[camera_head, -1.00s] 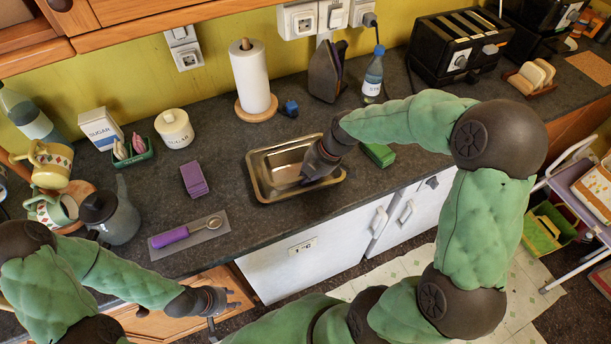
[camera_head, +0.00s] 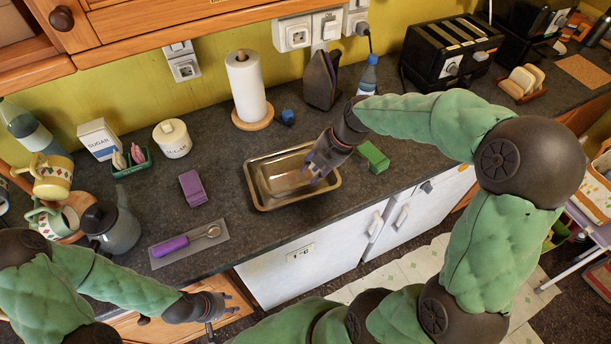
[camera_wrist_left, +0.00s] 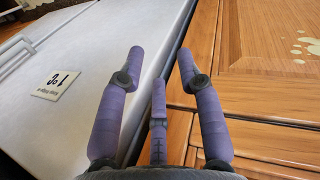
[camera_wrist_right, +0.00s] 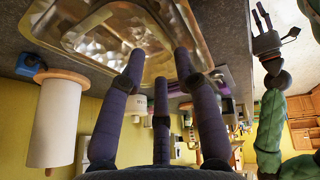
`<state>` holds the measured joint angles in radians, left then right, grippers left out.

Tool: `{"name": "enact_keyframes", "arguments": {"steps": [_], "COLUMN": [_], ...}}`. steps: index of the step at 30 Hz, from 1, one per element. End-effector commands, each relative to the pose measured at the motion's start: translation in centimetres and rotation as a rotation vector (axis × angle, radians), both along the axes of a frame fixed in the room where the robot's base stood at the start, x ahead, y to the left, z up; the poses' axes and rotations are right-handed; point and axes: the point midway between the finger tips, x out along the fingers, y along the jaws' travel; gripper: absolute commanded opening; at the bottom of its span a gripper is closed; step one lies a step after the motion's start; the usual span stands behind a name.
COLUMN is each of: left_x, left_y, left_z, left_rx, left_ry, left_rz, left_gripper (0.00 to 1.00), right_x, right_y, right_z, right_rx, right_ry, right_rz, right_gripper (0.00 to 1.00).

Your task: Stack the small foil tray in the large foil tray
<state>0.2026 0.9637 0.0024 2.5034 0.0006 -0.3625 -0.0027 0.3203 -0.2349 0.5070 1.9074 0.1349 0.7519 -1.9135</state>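The large foil tray (camera_head: 256,193), a rectangular gold-silver pan, sits on the dark counter near its front edge in the head view. It also shows in the right wrist view (camera_wrist_right: 196,28). A smaller rounded foil shape (camera_wrist_right: 110,28) lies inside its rim and looks like the small foil tray; I cannot tell it surely from the large tray's floor. My right gripper (camera_head: 316,172) is over the tray's right part, fingers apart and pointing down, with nothing seen between them. My left gripper (camera_head: 222,305) is open and empty in front of the counter, by the cabinet fronts.
A green block (camera_head: 374,156) lies right of the tray. A purple block (camera_head: 192,188) and a purple-handled spoon (camera_head: 178,245) on a grey mat lie left. A paper towel roll (camera_head: 246,88), iron (camera_head: 321,80) and bottle (camera_head: 368,76) stand behind. Counter between tray and purple block is clear.

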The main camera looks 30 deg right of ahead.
Motion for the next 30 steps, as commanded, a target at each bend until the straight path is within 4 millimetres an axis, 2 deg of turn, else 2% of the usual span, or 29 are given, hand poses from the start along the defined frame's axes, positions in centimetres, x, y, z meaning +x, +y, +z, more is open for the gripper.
{"name": "enact_keyframes", "arguments": {"steps": [3,9,30], "left_x": [0.0,0.0,0.0], "left_y": [0.0,0.0,0.0], "left_z": [0.4,0.7,0.7], "left_rx": [0.000,0.000,0.000], "left_ry": [0.000,0.000,0.000], "left_rz": [0.000,0.000,0.000], "left_gripper": [0.36,0.36,0.36], "right_x": [-0.4,-0.9,-1.0], "right_y": [-0.8,-1.4,-1.5], "right_z": [2.0,3.7,4.0], "right_rx": [-0.001,-0.001,0.000], "right_ry": [-0.002,-0.001,0.000], "right_rz": [-0.001,0.000,0.001], "right_gripper": [0.32,0.32,0.32]}}
